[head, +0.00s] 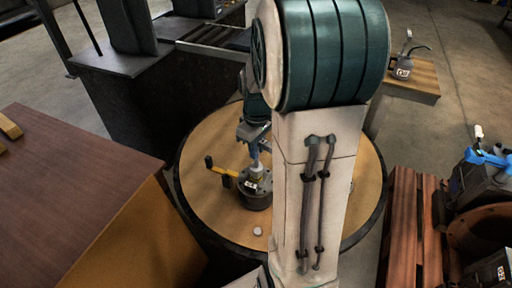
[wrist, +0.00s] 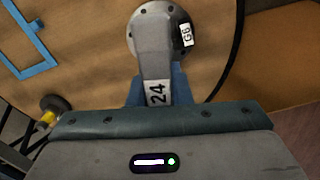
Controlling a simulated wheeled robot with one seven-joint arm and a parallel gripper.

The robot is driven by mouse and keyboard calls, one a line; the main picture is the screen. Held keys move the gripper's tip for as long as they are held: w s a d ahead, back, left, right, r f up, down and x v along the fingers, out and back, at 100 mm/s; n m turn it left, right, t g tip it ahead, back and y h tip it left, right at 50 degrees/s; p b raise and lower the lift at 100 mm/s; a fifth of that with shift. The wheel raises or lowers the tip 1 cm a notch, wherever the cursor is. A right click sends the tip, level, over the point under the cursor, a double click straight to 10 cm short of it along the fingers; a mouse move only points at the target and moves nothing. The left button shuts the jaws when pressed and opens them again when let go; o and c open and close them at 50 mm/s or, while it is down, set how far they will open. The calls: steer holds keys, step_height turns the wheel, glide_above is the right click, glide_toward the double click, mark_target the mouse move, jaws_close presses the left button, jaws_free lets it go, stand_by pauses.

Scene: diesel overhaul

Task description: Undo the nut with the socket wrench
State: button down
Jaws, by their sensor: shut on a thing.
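My gripper (head: 254,141) is shut on the grey socket wrench, with one blue finger on each side of it in the wrist view (wrist: 155,90). The wrench (wrist: 154,62) is marked 24. In the head view the wrench (head: 257,170) points down onto a dark round housing (head: 257,199) with a white label. In the wrist view the round grey top with a G6 label (wrist: 185,35) lies beyond the wrench. The nut is hidden, so I cannot tell whether the socket sits on it.
The housing stands on a round wooden table (head: 206,207). A yellow bar with black ends (head: 222,171) is close beside it on the left. A small pale round piece (head: 257,231) lies in front. A blue frame (wrist: 38,62) shows in the wrist view. My arm hides the table's right part.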

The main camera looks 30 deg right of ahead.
steer(key=m, duration=0.7)
steer(key=shift+m, duration=0.4)
steer(key=m+p, duration=0.1)
steer(key=m, duration=0.6)
steer(key=shift+p, duration=0.4)
steer(key=m+p, duration=0.2)
steer(key=m, duration=0.3)
steer(key=shift+r+m, duration=0.1)
steer(key=shift+m, duration=0.3)
steer(key=m+p, duration=0.3)
steer(key=m, duration=0.3)
steer(key=shift+a, duration=0.1)
steer(key=shift+m, duration=0.4)
steer(key=shift+f, duration=0.2)
